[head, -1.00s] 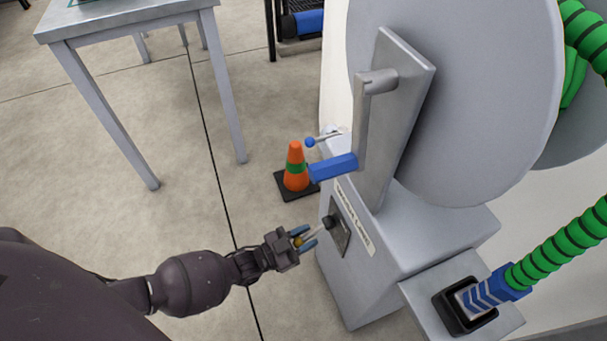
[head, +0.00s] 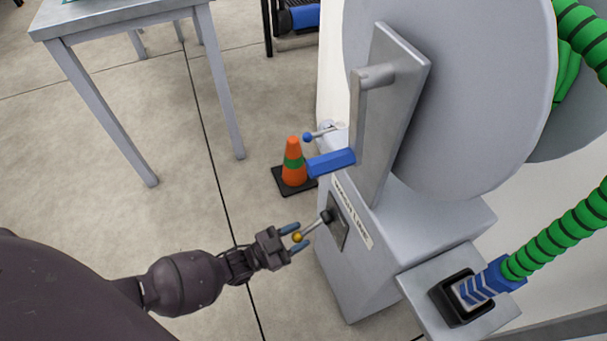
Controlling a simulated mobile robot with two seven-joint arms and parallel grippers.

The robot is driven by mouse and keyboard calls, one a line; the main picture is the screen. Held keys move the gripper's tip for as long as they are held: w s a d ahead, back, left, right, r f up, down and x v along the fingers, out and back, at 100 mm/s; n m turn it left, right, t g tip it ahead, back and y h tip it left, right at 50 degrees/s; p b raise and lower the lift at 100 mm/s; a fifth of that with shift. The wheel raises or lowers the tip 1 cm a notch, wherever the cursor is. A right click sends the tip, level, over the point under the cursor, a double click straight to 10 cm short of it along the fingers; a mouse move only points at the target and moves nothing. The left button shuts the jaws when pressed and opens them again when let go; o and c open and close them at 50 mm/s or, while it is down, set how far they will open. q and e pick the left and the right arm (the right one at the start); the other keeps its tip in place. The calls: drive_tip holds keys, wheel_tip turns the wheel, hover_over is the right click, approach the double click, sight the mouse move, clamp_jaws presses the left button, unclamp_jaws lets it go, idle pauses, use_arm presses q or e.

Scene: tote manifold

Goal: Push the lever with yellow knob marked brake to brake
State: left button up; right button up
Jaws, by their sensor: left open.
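The lever with the yellow knob (head: 297,238) sticks out from a dark plate (head: 338,222) on the side of the grey machine housing. Its short metal rod (head: 313,226) runs from a black pivot down and left to the knob. A white label beside the plate is too small to read surely. My left gripper (head: 294,238) is open, with its two blue-tipped fingers on either side of the knob. I cannot tell whether the fingers touch it. My right gripper is not in view.
A blue crank handle (head: 332,163) on a grey arm stands above the lever, before a big grey drum (head: 455,90). A blue-knobbed lever (head: 308,137) and an orange cone (head: 293,165) are behind. A grey table (head: 130,18) stands back left. A green hose (head: 560,235) is right.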

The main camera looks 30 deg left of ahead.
use_arm(q)
drive_tip(key=p+v, duration=0.1)
drive_tip(key=v, duration=0.7)
drive_tip(key=shift+s, duration=0.2)
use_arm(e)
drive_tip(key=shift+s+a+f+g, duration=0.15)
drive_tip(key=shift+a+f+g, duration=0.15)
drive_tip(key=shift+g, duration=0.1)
use_arm(q)
drive_tip(key=shift+a, duration=0.15)
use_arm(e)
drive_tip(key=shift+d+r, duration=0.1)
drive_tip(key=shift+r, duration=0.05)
